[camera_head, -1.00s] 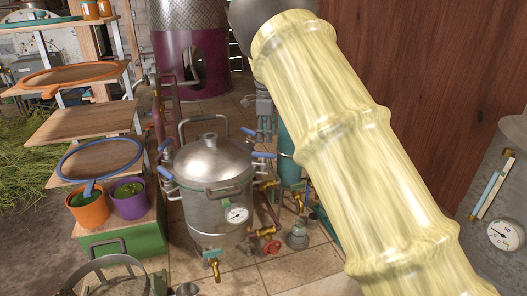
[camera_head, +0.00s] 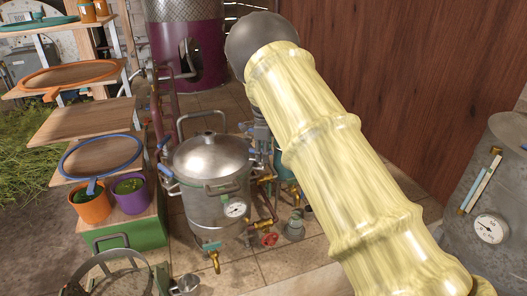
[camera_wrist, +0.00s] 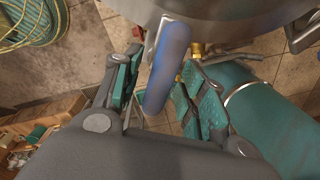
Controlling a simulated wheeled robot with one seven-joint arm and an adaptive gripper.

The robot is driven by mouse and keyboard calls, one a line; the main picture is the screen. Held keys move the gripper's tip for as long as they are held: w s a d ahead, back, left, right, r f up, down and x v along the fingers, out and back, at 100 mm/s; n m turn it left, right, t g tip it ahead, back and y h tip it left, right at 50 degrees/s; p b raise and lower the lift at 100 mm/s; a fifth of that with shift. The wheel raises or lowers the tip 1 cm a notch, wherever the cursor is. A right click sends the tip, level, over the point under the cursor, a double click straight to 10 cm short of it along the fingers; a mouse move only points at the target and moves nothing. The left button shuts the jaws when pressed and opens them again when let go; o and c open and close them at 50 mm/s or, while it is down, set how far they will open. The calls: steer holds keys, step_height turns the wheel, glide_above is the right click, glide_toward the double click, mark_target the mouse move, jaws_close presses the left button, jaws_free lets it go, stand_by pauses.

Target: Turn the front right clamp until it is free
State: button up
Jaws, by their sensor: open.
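The silver lidded pot (camera_head: 212,194) stands upright on the tiled floor, with blue-handled clamps around its rim. In the wrist view a blue clamp handle (camera_wrist: 167,62) lies between the two teal-padded fingers of my open gripper (camera_wrist: 162,88). The fingers are spread on either side of it, and I cannot tell whether either touches it. The pot's metal side (camera_wrist: 240,22) is just beyond. In the head view my gripper (camera_head: 262,138) is at the right of the pot rim, partly hidden by my arm. The front right clamp is mostly hidden there.
A gauge (camera_head: 235,209), brass valves and a red handwheel (camera_head: 270,240) sit low at the pot's front right. Shelves with an orange pot (camera_head: 92,207) and a purple pot (camera_head: 130,199) stand left. A grey tank (camera_head: 490,190) stands right.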

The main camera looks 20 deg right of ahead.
steer(key=shift+s+r, duration=0.1)
steer(key=shift+c, duration=0.7)
jaws_close()
steer(key=shift+n+b, duration=0.3)
steer(key=shift+n, duration=0.1)
steer(key=n, duration=0.1)
steer(key=n+b, duration=0.1)
steer(key=n, duration=0.2)
steer(key=shift+w+d+b, duration=0.1)
steer(key=shift+w+b, duration=0.15)
steer(key=shift+b, duration=0.15)
steer(key=n+b, duration=0.1)
steer(key=n, duration=0.3)
steer(key=shift+w+y, duration=0.2)
steer(key=shift+y, duration=0.1)
steer(key=n+b, duration=0.1)
steer(key=n, duration=0.4)
steer(key=shift+w, duration=0.2)
steer(key=n, duration=0.4)
steer(key=shift+w+a+n+y+b, duration=0.1)
steer(key=shift+a+n+y+b, duration=0.2)
steer(key=shift+a, duration=0.05)
